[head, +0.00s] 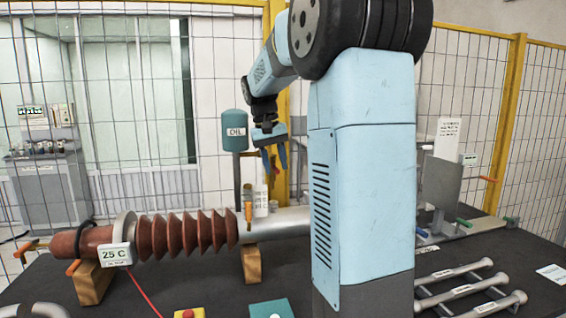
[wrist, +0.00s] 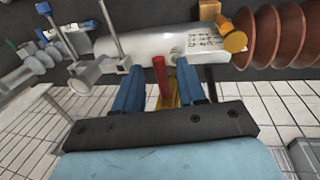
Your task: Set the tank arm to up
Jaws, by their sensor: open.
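A teal tank (head: 234,131) marked OIL stands on a thin post behind the bushing in the head view. My gripper (head: 274,170) is just right of the tank and a little lower, pointing down. Its two blue fingers are apart. In the wrist view a short red bar (wrist: 160,76) shows between the fingers of my gripper (wrist: 156,83), with gaps on both sides. I cannot tell whether this bar is the tank arm. No part is clearly marked as the tank arm.
A bushing with brown ribs (head: 190,235) rests on wooden blocks (head: 251,262), with a grey cylinder (head: 277,223) at its right. Bars (head: 455,272) lie at the front right. A yellow-framed fence (head: 506,110) stands behind. A control cabinet (head: 42,175) is at the far left.

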